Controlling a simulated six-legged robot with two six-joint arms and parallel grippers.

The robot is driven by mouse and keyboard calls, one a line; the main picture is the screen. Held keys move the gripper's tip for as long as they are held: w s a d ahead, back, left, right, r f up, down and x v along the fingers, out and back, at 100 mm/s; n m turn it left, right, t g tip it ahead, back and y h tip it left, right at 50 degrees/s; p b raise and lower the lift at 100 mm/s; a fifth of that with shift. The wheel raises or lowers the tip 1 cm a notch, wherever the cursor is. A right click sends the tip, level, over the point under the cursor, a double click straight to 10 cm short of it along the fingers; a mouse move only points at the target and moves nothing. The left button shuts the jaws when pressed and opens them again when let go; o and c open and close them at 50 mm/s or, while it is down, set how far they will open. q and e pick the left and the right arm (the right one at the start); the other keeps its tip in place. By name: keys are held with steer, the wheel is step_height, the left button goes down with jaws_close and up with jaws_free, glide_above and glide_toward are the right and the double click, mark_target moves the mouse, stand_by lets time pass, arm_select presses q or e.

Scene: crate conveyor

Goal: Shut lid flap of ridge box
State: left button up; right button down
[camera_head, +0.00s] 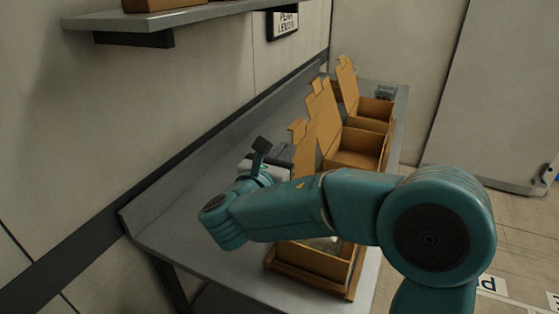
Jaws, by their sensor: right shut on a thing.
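The nearest cardboard box (310,265) stands on the grey bench, partly hidden behind my right arm. Its lid flap (308,150) stands up, open, with a tab at its top. I take it as the ridge box, but no mark shows which box that is. My right gripper (262,152) is at the left of this flap, at about the height of its upper part. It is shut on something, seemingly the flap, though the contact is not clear. My left gripper is out of view.
Two more boxes with raised flaps, a middle one (358,150) and a far one (376,108), stand behind on the grey bench (160,215). A wall shelf (190,16) hangs above left. The bench's near left part is clear.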

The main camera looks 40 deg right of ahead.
steer(key=s+d+f+m+b, duration=0.3)
steer(key=s+m+b, duration=0.1)
steer(key=s+b, duration=0.25)
steer(key=s+d+f+m+b, duration=0.3)
steer(key=s+m+b, duration=0.15)
steer(key=b, duration=0.35)
steer(key=shift+s+d+f+m+b, duration=0.55)
steer(key=shift+s+f+m+b, duration=0.65)
steer(key=shift+f+b, duration=1.75)
steer(key=shift+s+d+f+m+b, duration=0.55)
steer(key=shift+s+f+m+b, duration=1)
steer(key=shift+b, duration=2.45)
steer(key=shift+s+d+f+m+b, duration=0.65)
steer(key=shift+s+f+b, duration=0.25)
steer(key=shift+f+b, duration=2.25)
steer(key=shift+a+r+b, duration=0.1)
steer(key=shift+r+b, duration=0.2)
steer(key=shift+b, duration=0.05)
steer(key=c, duration=1.3)
jaws_free()
